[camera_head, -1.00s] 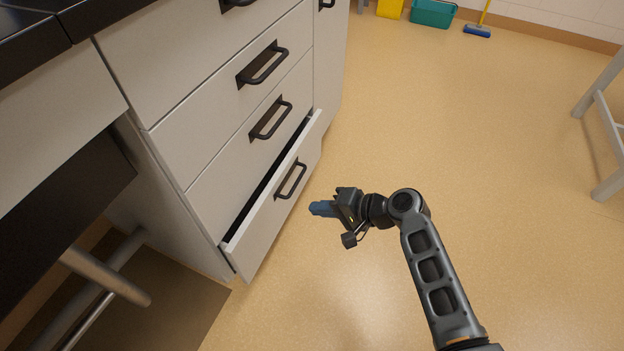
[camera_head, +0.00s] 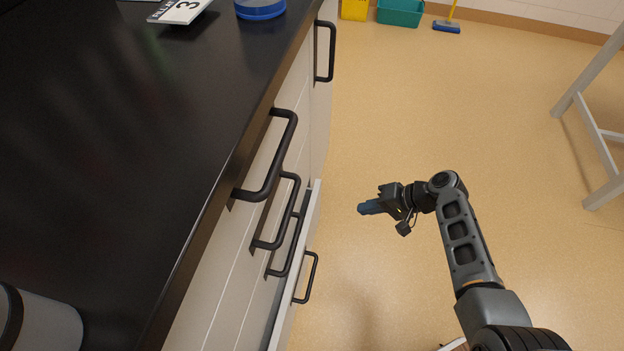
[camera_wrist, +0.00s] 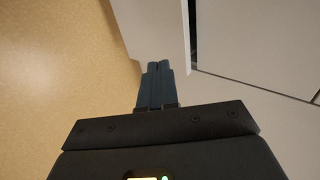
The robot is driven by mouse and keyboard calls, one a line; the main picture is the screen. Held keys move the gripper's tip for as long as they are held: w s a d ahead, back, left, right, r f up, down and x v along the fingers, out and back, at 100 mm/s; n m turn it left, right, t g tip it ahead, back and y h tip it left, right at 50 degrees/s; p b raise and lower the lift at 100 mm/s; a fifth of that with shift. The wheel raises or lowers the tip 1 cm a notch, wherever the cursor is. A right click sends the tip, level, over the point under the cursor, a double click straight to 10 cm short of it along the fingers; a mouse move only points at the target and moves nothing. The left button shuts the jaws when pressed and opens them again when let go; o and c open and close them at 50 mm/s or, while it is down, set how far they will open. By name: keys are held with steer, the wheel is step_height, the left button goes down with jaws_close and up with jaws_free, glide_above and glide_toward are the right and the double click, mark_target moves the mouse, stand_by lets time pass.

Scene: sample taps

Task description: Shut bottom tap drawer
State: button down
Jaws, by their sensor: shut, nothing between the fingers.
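The bottom drawer (camera_head: 312,222) is the lowest in the bench's column of drawers and stands partly open, with a dark gap behind its front. Its black bar handle (camera_head: 309,278) faces the floor area on the right. My gripper (camera_head: 366,208) is shut and empty, to the right of the drawer front and apart from it in the head view. In the wrist view, the blue fingers (camera_wrist: 158,70) are together, pointing toward the pale drawer front (camera_wrist: 158,22). A dark opening edge shows beside it. I cannot tell the exact distance from fingertips to drawer.
Upper drawer handles (camera_head: 270,155) stick out. A white stool frame (camera_head: 598,140) stands at right. The floor between is clear.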

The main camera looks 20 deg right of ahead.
mark_target(310, 206)
steer(key=b+x, duration=0.1)
steer(key=x, duration=0.3)
steer(key=w+r+b+x, duration=0.1)
steer(key=x, duration=0.3)
steer(key=b+x, duration=0.2)
steer(key=x, duration=0.2)
steer(key=shift+w+a+r, duration=0.2)
steer(key=shift+a+r, duration=0.05)
steer(key=shift+a, duration=0.05)
steer(key=shift+w+a, duration=0.35)
steer(key=shift+a, duration=0.15)
steer(key=shift+a, duration=0.1)
steer(key=w+a, duration=0.1)
steer(key=w+a+b, duration=0.1)
steer(key=a, duration=0.1)
steer(key=shift+w+f, duration=0.1)
steer(key=shift+w+a, duration=0.25)
